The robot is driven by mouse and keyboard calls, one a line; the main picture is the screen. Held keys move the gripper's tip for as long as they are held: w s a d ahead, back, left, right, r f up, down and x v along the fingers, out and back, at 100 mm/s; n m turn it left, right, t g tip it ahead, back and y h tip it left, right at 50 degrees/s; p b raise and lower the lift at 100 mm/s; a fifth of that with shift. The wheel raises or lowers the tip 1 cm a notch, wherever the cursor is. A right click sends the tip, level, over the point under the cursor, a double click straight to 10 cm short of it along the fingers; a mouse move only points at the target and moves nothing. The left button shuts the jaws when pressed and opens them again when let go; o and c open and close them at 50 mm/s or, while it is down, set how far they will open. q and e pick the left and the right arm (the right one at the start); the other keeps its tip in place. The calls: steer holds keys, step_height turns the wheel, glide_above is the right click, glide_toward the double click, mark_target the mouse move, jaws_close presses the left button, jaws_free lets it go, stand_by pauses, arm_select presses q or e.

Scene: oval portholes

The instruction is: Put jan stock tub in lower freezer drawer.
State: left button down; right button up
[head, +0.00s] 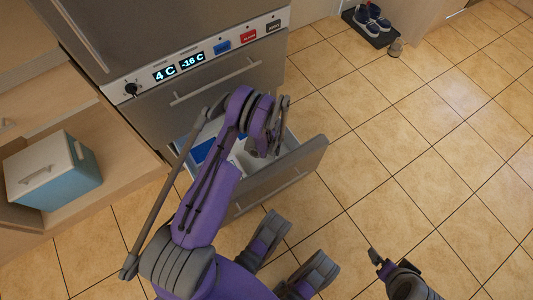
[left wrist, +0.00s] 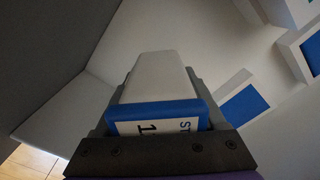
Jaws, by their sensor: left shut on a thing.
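The lower freezer drawer (head: 285,177) is pulled open at the bottom of the steel fridge. My left gripper (head: 265,145) is over or inside the drawer opening, pointing down. In the left wrist view it is shut on a white tub (left wrist: 155,75) with a blue band and a label, partly hidden, reading "ST" and "1". The drawer's pale inside surrounds the tub in that view; whether the tub touches the drawer floor I cannot tell. My right gripper (head: 385,265) is low at the right, away from the drawer, its opening unclear.
Other white containers with blue panels (left wrist: 243,105) lie to the right of the held tub. A blue and white cool box (head: 72,178) sits on a wooden shelf at the left. Shoes (head: 372,20) stand on a dark mat at the back.

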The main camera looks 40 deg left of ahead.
mark_target(270, 155)
arm_select(q)
step_height(270, 155, down, 4)
steer(key=shift+f+b, duration=0.15)
steer(key=shift+b, duration=0.4)
jaws_free()
steer(key=shift+f, duration=0.1)
